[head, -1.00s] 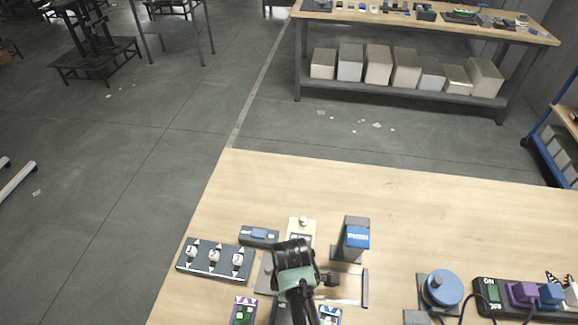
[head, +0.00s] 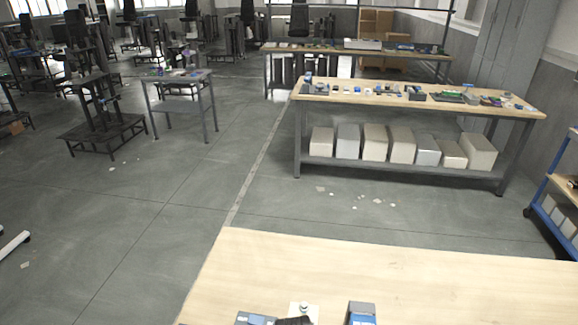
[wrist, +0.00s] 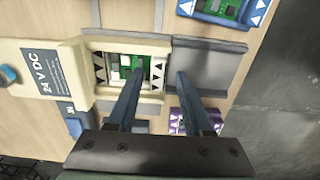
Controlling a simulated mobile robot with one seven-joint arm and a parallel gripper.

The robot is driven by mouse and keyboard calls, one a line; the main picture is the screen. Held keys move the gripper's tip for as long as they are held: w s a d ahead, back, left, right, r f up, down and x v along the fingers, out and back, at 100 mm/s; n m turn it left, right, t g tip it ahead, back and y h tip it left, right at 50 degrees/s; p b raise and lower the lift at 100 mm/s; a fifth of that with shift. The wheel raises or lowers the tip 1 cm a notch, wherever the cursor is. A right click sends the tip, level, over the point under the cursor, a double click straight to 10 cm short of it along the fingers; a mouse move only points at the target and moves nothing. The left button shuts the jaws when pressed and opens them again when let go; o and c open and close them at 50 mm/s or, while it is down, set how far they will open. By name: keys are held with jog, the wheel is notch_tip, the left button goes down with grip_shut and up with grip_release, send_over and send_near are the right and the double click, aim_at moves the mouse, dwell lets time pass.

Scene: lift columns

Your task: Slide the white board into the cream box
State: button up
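The cream box (wrist: 125,46), with a "24 V DC" label on its left part, fills the left and middle of the wrist view. The white board (wrist: 157,75), green with white edges and dark triangles, shows in the box's window; how deep it sits is unclear. My gripper (wrist: 160,75) is open, its two dark fingers apart at the window's right side. The left finger hides part of the board. In the head view, part of the cream box (head: 303,309) shows at the bottom edge, beside the dark top of my wrist.
A dark grey slab (wrist: 205,65) lies right of the box. A blue-edged board (wrist: 225,10) is at the top, and a purple-edged one (wrist: 178,121) is below the slab. The wooden table (head: 400,275) is bare farther back.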

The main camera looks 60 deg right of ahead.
jog(key=shift+r, duration=0.1)
notch_tip(320, 180, up, 6)
jog(key=p, duration=0.6)
dwell(0.8)
